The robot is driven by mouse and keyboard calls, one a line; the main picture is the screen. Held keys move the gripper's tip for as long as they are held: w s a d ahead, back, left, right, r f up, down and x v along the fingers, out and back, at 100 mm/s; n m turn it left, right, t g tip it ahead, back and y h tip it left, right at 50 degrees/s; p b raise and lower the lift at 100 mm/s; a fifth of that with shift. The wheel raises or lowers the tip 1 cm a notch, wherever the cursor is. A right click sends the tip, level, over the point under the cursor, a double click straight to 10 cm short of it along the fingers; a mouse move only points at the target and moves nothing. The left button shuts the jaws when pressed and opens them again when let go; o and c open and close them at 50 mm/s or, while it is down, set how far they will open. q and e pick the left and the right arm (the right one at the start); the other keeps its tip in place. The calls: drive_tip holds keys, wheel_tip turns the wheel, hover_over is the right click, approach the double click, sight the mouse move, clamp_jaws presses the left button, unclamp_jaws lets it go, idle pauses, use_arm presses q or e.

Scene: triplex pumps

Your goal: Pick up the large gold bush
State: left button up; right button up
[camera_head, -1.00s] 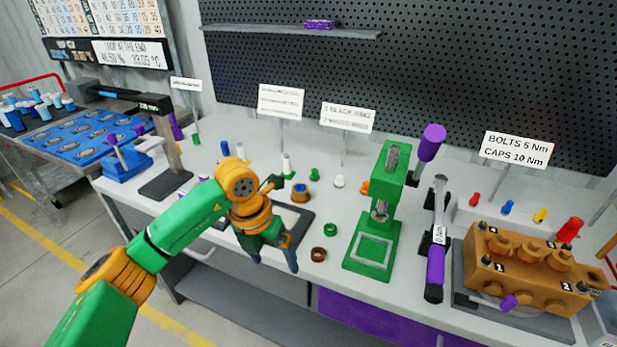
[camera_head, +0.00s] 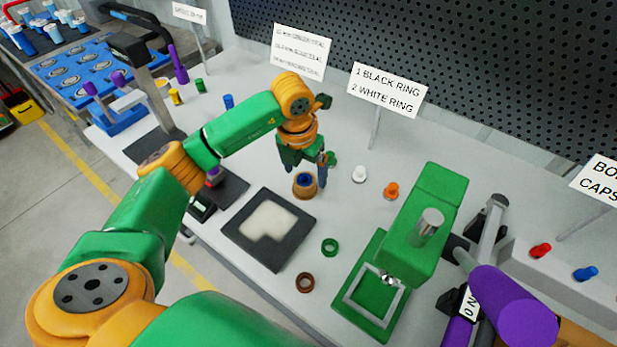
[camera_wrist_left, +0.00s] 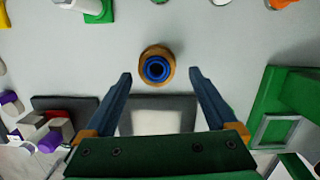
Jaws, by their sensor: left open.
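The large gold bush (camera_head: 305,192) stands upright on the bench behind the black mat, with a blue ring showing in its top. In the left wrist view it (camera_wrist_left: 157,49) sits near the upper middle, seen from above. My left gripper (camera_head: 308,172) is open and empty, pointing down just above and behind the bush. In the left wrist view its two blue-grey fingers (camera_wrist_left: 160,76) are spread wide, with the bush centred just beyond their tips. I see no contact. My right gripper is not in view.
A black mat with a pale inset (camera_head: 239,233) lies in front. A green ring (camera_head: 330,247), a brown ring (camera_head: 305,283), a white ring (camera_head: 359,174) and an orange ring (camera_head: 391,190) lie around. A green press (camera_head: 424,226) stands at right.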

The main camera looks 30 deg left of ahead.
sight(305, 179)
use_arm(q)
drive_tip(key=f, duration=0.3)
drive_tip(key=f+p, duration=0.1)
drive_tip(key=shift+w+a+f, duration=0.15)
drive_tip(key=shift+w+a, duration=0.1)
drive_tip(key=shift+w+f, duration=0.2)
drive_tip(key=shift+s+r, duration=0.1)
drive_tip(key=shift+s, duration=0.05)
drive_tip(key=c, duration=1.3)
